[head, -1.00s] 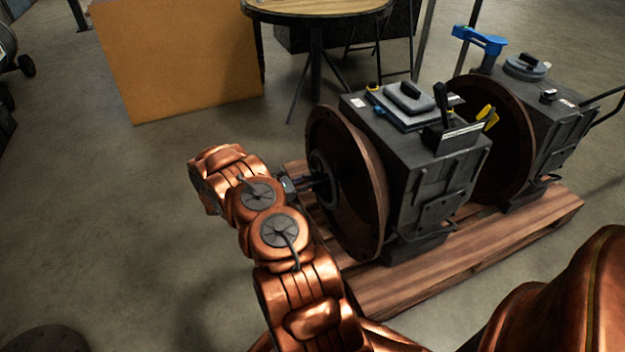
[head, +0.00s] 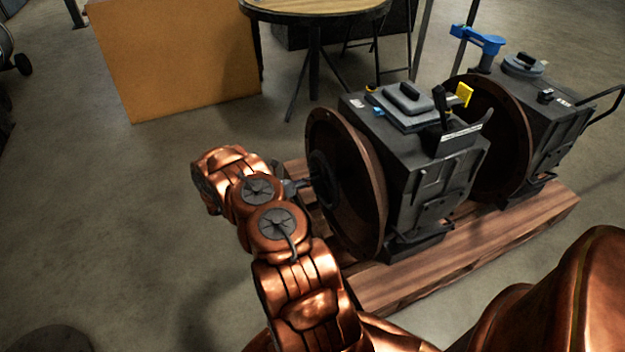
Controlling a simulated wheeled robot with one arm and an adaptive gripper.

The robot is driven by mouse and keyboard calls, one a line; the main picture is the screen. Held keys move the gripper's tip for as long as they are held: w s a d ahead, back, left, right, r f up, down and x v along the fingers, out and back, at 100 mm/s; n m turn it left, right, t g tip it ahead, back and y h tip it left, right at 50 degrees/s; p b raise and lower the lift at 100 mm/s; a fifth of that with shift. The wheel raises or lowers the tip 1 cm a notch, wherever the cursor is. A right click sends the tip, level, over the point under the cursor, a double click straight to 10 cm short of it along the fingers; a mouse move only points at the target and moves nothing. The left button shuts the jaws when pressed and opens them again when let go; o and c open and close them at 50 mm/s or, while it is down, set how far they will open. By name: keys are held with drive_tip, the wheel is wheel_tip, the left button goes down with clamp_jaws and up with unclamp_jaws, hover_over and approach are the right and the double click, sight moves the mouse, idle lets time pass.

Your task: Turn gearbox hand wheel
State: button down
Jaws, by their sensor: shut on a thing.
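The near gearbox (head: 425,165) is a dark grey box with a big rusty round flange (head: 365,190) on its left face. A small dark hand wheel (head: 322,178) sits at the middle of that flange. My gripper (head: 300,185) reaches it from the left and is shut on it. The fingers are small and dark in the view, so their exact hold on the rim or hub is hard to make out. A yellow-tipped lever (head: 464,95) stands up at the right of the gearbox top, near a black lever (head: 440,102).
The gearbox stands on a wooden pallet (head: 450,255). A round table (head: 315,10) and an orange-brown box (head: 180,60) are at the back.

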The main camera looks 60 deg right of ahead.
drive_tip(key=shift+s+a+f, duration=0.1)
drive_tip(key=shift+f, duration=0.05)
idle(0.3)
drive_tip(key=c, duration=1)
unclamp_jaws()
drive_tip(key=shift+o, duration=0.2)
drive_tip(key=v, duration=1.2)
drive_tip(key=s+a+r+m+y+p, duration=0.2)
drive_tip(key=a+r+m+p, duration=0.15)
drive_tip(key=r, duration=0.75)
drive_tip(key=s+a+r+m+y+p, duration=0.25)
drive_tip(key=a+r+p, duration=0.2)
drive_tip(key=r, duration=0.65)
drive_tip(key=s+a+r+m+y+p, duration=0.2)
drive_tip(key=a+r+m+p, duration=0.15)
drive_tip(key=r, duration=0.75)
drive_tip(key=s+a+r+m+t+y+p, duration=0.4)
drive_tip(key=s+a+r+p, duration=0.5)
drive_tip(key=a+r, duration=0.3)
drive_tip(key=s+a+r+m+t+y+p, duration=0.4)
drive_tip(key=s+a+r+p, duration=0.4)
drive_tip(key=a+r, duration=0.4)
drive_tip(key=s+a+m, duration=0.1)
drive_tip(key=a, duration=0.2)
drive_tip(key=shift+s+r+p, duration=0.2)
drive_tip(key=shift+s+p, duration=0.15)
drive_tip(key=shift+s, duration=0.05)
